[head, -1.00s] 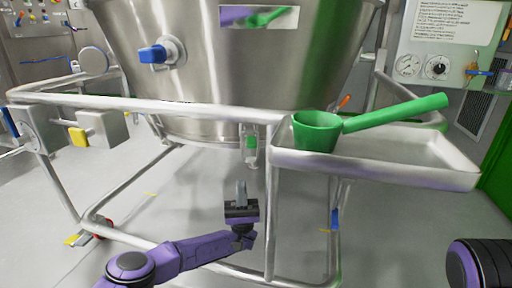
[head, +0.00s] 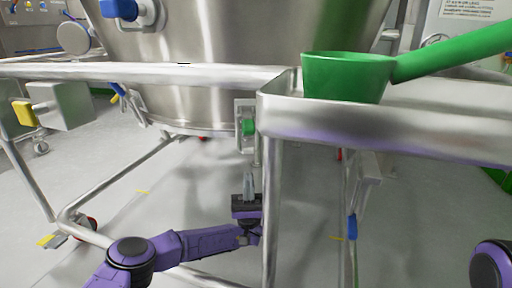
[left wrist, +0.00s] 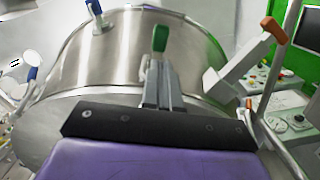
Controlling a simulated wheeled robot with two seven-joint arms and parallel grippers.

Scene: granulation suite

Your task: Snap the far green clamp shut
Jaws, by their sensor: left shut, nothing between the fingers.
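A green clamp (head: 248,127) sits on a pale bracket at the lower edge of the steel bowl, just left of the tray's post. It is the only green clamp I can make out. Its upright green handle also shows in the left wrist view (left wrist: 160,38), straight beyond the fingertips. My left gripper (head: 249,176) is shut and empty, pointing up just below the clamp. In the left wrist view its fingers (left wrist: 161,72) overlap the clamp's lower part, so I cannot tell whether they touch. My right gripper is out of view.
The steel bowl (head: 215,60) stands in a tubular frame (head: 150,72). A tray (head: 400,122) with a green scoop (head: 345,78) juts out at right. An orange-handled lever (left wrist: 273,29) and a blue-handled one (left wrist: 93,8) flank the clamp. Floor below is open.

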